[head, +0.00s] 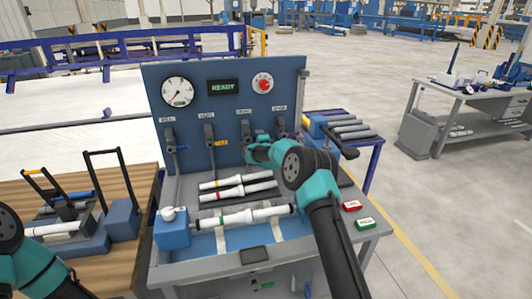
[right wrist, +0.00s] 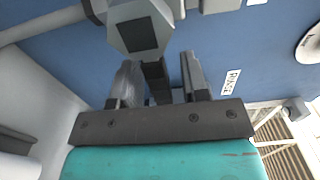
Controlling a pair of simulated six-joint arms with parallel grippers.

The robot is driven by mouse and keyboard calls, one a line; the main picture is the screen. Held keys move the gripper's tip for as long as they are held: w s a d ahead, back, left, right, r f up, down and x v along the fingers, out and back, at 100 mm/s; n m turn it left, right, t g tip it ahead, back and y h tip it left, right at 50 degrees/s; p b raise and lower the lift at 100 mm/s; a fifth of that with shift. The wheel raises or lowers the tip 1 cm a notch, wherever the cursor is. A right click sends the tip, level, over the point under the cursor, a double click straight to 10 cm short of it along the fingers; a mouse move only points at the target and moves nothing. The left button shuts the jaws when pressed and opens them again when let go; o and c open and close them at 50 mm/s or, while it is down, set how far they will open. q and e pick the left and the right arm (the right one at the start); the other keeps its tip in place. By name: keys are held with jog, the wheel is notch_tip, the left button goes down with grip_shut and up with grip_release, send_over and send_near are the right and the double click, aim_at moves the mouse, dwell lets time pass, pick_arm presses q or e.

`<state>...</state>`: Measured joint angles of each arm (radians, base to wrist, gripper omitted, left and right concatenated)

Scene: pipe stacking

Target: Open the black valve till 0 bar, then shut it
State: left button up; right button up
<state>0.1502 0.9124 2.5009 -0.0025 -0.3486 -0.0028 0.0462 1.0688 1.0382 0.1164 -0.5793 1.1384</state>
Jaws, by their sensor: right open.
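In the right wrist view, a dark valve handle (right wrist: 156,78) hangs from a grey body between my two fingers. My right gripper (right wrist: 160,80) is open around the handle, with gaps beside it. A white round gauge (head: 178,91) is on the panel; its reading is too small to tell. My left gripper is out of view; only part of that arm shows.
The panel has a READY display (head: 223,87) and a red button (head: 262,82). Other valves (head: 170,138) stand to the left. White pipes (head: 237,191) lie on the bench below, with a blue clamp block (head: 172,232). A wooden table (head: 110,172) is at left.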

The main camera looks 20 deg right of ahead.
jog(key=s+a, duration=0.2)
jog(key=s, duration=1.4)
jog(key=shift+s, duration=0.25)
